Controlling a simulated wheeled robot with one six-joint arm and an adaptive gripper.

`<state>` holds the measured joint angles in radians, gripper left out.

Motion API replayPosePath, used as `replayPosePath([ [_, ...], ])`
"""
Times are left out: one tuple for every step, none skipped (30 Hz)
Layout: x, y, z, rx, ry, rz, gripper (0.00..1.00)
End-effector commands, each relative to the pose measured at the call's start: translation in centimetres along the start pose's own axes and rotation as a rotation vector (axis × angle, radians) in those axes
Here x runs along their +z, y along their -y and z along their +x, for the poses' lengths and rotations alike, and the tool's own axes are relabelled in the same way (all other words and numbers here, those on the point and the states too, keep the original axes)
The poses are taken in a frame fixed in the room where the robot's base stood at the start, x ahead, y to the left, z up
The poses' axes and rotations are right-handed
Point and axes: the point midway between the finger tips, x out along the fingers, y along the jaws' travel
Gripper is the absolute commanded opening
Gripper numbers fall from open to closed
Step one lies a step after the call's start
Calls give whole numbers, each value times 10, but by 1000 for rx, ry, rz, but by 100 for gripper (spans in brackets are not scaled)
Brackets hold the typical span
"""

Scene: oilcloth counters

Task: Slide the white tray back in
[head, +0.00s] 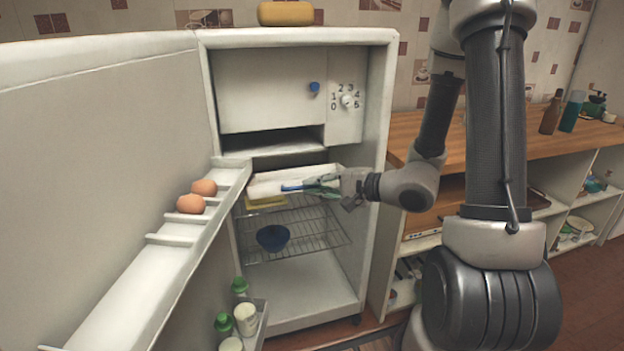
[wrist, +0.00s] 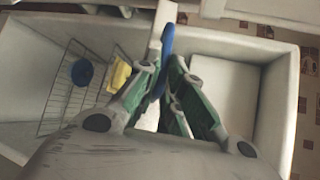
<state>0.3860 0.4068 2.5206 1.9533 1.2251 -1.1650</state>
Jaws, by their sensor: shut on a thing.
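The white tray (head: 268,187) sticks out of the open fridge (head: 374,130), below the freezer compartment and above the wire shelf. A blue bar (head: 291,188), which looks like its handle, runs along its front. My gripper (head: 318,186) reaches in from the right. In the wrist view the green-padded fingers (wrist: 165,82) are closed around the blue bar (wrist: 167,40).
The fridge door (head: 110,140) stands open at left, with eggs (head: 191,204) and green-capped bottles (head: 223,324) on its shelves. A wooden counter (head: 540,138) is at right.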

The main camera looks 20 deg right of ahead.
Motion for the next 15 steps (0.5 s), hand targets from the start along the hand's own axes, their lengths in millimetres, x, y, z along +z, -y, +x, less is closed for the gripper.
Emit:
replayPosePath([
  [1, 0, 0, -1, 3, -1, 0],
  [1, 0, 0, -1, 3, -1, 0],
  [1, 0, 0, -1, 3, -1, 0],
  [1, 0, 0, -1, 3, -1, 0],
  [1, 0, 0, -1, 2, -1, 0],
  [1, 0, 0, -1, 2, -1, 0],
  [1, 0, 0, -1, 2, -1, 0],
  [1, 0, 0, -1, 2, -1, 0],
  [0, 0, 0, -4, 4, -3, 0],
  [0, 0, 0, -7, 7, -6, 0],
  [0, -1, 0, -12, 11, -10, 0],
  [0, -2, 0, -22, 19, -18, 0],
  [0, -3, 0, -33, 26, -26, 0],
  [0, -3, 0, -46, 34, -36, 0],
  [0, -5, -1, -67, 47, -52, 0],
])
